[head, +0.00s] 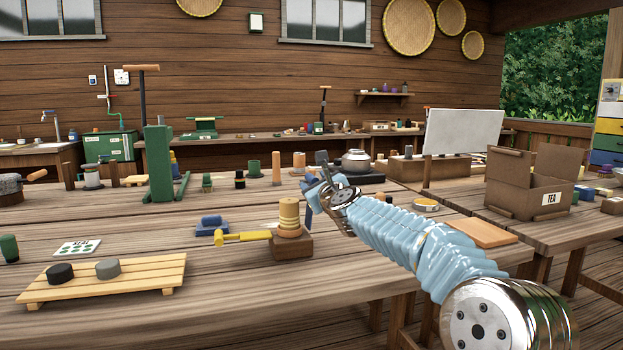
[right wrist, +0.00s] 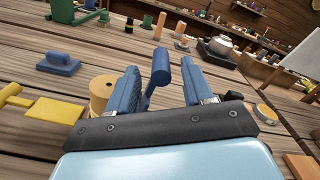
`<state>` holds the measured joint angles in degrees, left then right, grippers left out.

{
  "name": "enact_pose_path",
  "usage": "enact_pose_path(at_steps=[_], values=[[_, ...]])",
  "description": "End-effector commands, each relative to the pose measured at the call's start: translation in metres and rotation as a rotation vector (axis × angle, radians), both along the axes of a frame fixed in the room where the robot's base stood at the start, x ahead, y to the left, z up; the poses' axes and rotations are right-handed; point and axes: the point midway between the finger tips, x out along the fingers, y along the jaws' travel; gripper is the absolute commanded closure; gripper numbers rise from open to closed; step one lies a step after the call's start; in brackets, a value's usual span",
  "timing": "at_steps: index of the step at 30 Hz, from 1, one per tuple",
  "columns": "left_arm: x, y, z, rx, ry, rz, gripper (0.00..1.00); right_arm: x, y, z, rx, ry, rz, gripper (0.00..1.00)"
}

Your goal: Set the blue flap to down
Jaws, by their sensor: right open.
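A small wooden block (head: 293,246) with a round wooden post (head: 289,213) stands on the near table. A yellow flap (head: 240,238) reaches out level from it to the left. The blue flap (right wrist: 161,66) stands up on its thin stalk in the right wrist view. In the head view only a blue strip (head: 308,216) of it shows beside the post. My right gripper (head: 320,172) is beyond and above the block. Its fingers (right wrist: 160,76) are open, one on each side of the blue flap; contact cannot be told. My left gripper is out of view.
A blue block with a handle (head: 212,226) lies left of the post. A slatted wooden rack (head: 130,285) with two dark discs is at the front left. A kettle (head: 355,160) and an open cardboard box (head: 520,190) stand to the right.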

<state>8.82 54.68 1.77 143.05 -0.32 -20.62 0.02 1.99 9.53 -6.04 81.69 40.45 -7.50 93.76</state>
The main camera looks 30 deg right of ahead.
Motion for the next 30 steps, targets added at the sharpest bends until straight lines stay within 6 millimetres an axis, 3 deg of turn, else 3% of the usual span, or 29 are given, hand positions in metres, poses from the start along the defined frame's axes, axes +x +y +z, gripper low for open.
enact_pose_path(at_steps=[6,17,27,30], values=[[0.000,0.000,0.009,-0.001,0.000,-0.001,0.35,0.029,-0.007,0.001,-0.001,0.001,0.000,0.49],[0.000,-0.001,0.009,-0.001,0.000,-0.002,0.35,0.035,-0.008,0.000,0.000,0.000,0.000,0.49],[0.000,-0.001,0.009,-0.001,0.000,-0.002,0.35,0.034,-0.008,0.000,-0.001,0.000,0.000,1.00],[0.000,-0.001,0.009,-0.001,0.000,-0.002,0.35,0.034,-0.008,0.000,-0.001,0.000,0.000,1.00]])
